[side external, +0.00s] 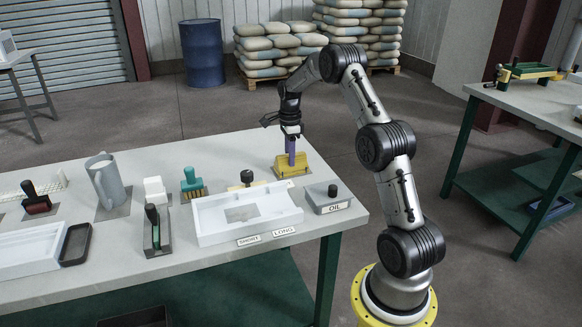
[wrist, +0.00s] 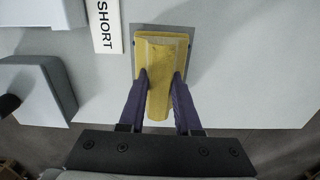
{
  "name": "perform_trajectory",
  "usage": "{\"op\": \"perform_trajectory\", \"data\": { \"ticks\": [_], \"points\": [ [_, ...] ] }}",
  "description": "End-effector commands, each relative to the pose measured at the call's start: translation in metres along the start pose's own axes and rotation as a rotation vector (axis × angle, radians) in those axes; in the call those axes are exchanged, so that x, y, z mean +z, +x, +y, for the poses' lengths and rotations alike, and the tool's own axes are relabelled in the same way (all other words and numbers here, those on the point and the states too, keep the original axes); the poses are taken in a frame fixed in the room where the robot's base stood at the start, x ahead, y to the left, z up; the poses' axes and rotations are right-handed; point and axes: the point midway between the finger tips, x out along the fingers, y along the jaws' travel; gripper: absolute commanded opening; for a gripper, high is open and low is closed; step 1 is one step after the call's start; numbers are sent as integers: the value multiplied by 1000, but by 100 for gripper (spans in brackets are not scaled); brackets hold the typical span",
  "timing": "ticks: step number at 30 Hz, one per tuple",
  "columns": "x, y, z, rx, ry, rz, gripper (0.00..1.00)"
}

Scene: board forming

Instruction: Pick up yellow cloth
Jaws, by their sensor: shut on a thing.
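The yellow cloth (side external: 295,172) is folded into a ridge and stands at the far right end of the grey workbench. It also shows in the wrist view (wrist: 160,55), over a darker grey square patch (wrist: 187,40) on the bench. My gripper (side external: 291,158) points down at the cloth from above. In the wrist view its two purple fingers (wrist: 160,85) press on both sides of the cloth's near end. The gripper is shut on the cloth. I cannot tell whether the cloth is clear of the bench.
The grey OIL box (side external: 328,198) with a dark knob stands near the cloth. A white tray (side external: 248,212) is to the left, with a dark-knobbed tool (side external: 247,178) behind it. A teal brush (side external: 192,184) and grey jug (side external: 106,180) stand further left. The bench edge is close.

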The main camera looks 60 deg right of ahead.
Motion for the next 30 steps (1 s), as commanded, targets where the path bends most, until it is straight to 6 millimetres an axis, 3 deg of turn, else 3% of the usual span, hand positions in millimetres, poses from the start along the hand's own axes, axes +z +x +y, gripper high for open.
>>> {"op": "perform_trajectory", "data": {
  "ticks": [2, 17, 24, 30],
  "points": [
    [0, 0, 0, 0, 0, 0, 0],
    [0, -6, -1, -3, 0, 0, 0],
    [0, -36, 1, -6, 0, -1, 0],
    [-4, -79, 38, -7, 0, -1, 0]
  ]
}}
